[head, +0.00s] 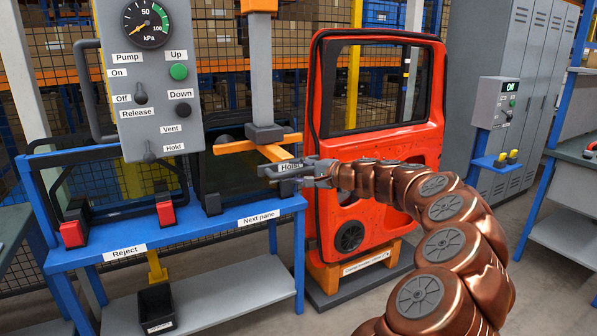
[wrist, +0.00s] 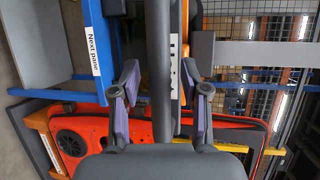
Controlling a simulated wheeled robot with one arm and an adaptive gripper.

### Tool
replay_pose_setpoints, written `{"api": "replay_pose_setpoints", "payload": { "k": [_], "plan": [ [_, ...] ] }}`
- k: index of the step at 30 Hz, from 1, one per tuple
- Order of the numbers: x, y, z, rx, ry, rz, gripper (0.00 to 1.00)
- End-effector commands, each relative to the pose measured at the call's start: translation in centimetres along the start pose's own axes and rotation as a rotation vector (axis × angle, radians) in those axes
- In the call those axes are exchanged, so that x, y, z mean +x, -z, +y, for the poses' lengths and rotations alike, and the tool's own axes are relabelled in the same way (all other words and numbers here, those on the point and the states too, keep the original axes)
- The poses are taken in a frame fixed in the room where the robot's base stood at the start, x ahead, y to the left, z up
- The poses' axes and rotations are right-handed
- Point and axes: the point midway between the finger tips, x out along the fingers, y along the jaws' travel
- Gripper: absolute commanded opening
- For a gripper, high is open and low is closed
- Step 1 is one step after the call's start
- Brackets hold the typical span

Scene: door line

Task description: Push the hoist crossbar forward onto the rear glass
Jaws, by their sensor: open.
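The orange hoist crossbar (head: 236,146) hangs at the foot of the grey hoist column (head: 260,70). One orange arm reaches left and another reaches toward my gripper. My gripper (head: 284,170) is at the near end, beside the "Home" label (head: 290,166). In the wrist view my gripper (wrist: 165,80) has its two fingers apart, with a dark grey bar and the "Home" label (wrist: 178,70) between them. I cannot tell whether the fingers touch the bar. Dark glass (head: 242,172) stands in the rack behind the crossbar; I cannot tell which pane is the rear one.
The grey control panel (head: 122,82) hangs at left, with a gauge and levers. The blue rack (head: 160,230) carries red and black clamps. A red door (head: 390,145) stands behind my arm. Clear floor (head: 540,285) lies at lower right.

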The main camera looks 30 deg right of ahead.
Motion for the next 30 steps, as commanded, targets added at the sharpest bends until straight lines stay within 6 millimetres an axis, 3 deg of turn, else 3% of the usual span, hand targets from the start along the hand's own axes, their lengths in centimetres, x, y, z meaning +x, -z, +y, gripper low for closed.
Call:
{"api": "replay_pose_setpoints", "payload": {
  "k": [7, 20, 30],
  "plan": [
    [0.08, -0.02, 0.00, 0.000, 0.000, 0.000, 0.45],
    [0.08, -0.02, 0.04, 0.000, 0.000, 0.000, 0.01],
    [0.07, -0.02, 0.05, 0.001, -0.001, 0.000, 0.00]
  ]
}}
